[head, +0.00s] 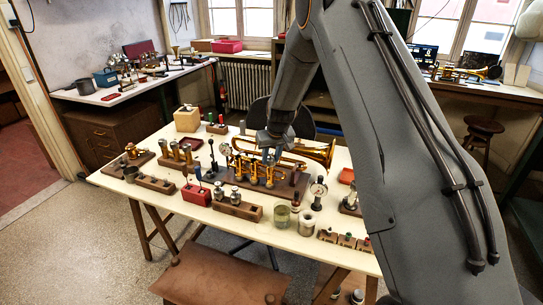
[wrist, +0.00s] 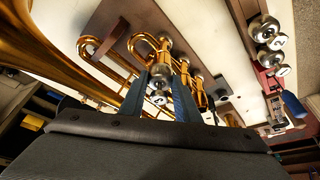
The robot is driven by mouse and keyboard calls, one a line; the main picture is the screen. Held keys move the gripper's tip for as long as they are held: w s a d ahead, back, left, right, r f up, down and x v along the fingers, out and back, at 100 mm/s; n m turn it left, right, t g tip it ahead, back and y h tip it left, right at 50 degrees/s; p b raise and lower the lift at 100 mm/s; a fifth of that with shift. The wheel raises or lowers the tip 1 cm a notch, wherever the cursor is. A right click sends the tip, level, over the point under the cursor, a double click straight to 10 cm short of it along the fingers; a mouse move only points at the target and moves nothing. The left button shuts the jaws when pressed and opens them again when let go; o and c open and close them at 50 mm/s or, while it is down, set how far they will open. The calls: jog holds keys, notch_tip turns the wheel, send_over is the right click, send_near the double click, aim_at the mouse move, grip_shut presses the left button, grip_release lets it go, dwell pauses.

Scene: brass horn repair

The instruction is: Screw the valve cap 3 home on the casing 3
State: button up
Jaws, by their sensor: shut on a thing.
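The brass horn (head: 318,152) lies on its wooden cradle (head: 289,193) in the middle of the bench, with its valve casings (head: 268,177) standing in a row. My gripper (head: 268,152) points down over the casings in the head view. In the wrist view its two blue fingers (wrist: 164,84) are shut on a small silver cap (wrist: 159,99), apparently valve cap 3; its mark is too small to read. Casings (wrist: 199,92) show just beyond the fingers. Whether the cap touches casing 3 is hidden by the fingers and my wrist.
A wooden block (head: 238,209) with silver valve parts stands in front of the horn, beside a red box (head: 196,194). A glass jar (head: 282,216) and a dial gauge (head: 318,190) stand front right. Several small blocks and parts crowd the left of the bench.

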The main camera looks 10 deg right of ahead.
jog(key=shift+s+m+p, duration=0.1)
jog(key=shift+m+p, duration=0.2)
jog(key=shift+p, duration=0.05)
jog(key=shift+m+h+p, duration=0.3)
jog(key=shift+m+h, duration=0.1)
jog(key=shift+m, duration=0.2)
jog(key=shift+f, duration=0.1)
jog(key=shift+a+m, duration=0.1)
jog(key=shift+m, duration=0.2)
jog(key=shift+m+h+b, duration=0.3)
jog(key=shift+m+b, duration=0.2)
jog(key=shift+b, duration=0.1)
jog(key=shift+a+m+g+h+b, duration=0.1)
jog(key=shift+m+g+h+b, duration=0.35)
jog(key=shift+m+b, duration=1.9)
jog(key=shift+a+f+m+h+b, duration=0.1)
jog(key=shift+m+h+b, duration=0.6)
jog(key=shift+b, duration=1.8)
